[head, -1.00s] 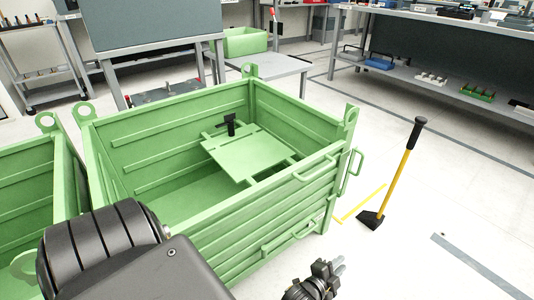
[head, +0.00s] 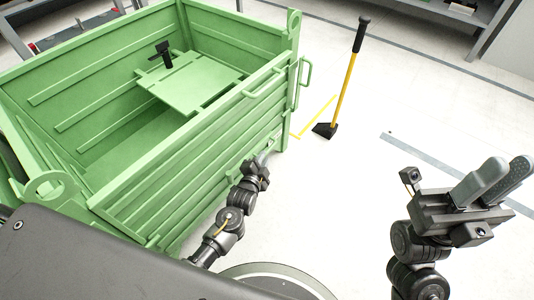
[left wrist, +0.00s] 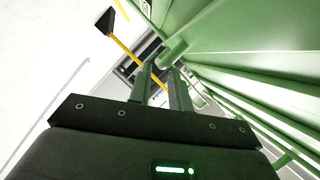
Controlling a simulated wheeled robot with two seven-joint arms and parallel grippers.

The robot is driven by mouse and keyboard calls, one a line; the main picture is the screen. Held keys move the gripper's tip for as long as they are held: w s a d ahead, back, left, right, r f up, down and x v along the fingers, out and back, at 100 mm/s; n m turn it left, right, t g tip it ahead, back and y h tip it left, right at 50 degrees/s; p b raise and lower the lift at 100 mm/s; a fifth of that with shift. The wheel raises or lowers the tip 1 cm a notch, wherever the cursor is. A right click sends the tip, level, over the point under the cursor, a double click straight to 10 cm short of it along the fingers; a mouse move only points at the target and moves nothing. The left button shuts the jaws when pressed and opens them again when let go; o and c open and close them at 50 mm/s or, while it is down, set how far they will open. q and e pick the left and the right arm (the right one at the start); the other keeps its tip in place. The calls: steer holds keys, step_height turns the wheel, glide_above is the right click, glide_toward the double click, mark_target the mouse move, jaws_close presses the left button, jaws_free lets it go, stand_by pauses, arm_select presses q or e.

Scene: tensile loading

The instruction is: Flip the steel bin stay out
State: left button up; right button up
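The green steel bin (head: 190,150) stands open at the left of the head view. A green bar (head: 265,82) runs along the top of its near wall, and a looped handle (head: 304,75) is at the right corner. I cannot tell which part is the stay. My left gripper (head: 262,160) is low beside the near wall. In the left wrist view its two fingers (left wrist: 160,88) are apart with nothing between them, and a rounded green part (left wrist: 173,50) lies just beyond the tips. My right gripper (head: 495,180) is raised, open and empty at the right.
A green panel with a black clamp-like piece (head: 163,54) lies inside the bin. A yellow-handled tool with a black head (head: 346,85) stands on the floor right of the bin.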

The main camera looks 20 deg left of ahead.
mark_target(268, 150)
arm_select(q)
steer(key=b+x, duration=0.1)
steer(key=x, duration=0.3)
steer(key=shift+w+f+b, duration=0.1)
steer(key=shift+f+b, duration=0.1)
steer(key=shift+b, duration=0.1)
steer(key=shift+w, duration=0.55)
jaws_close()
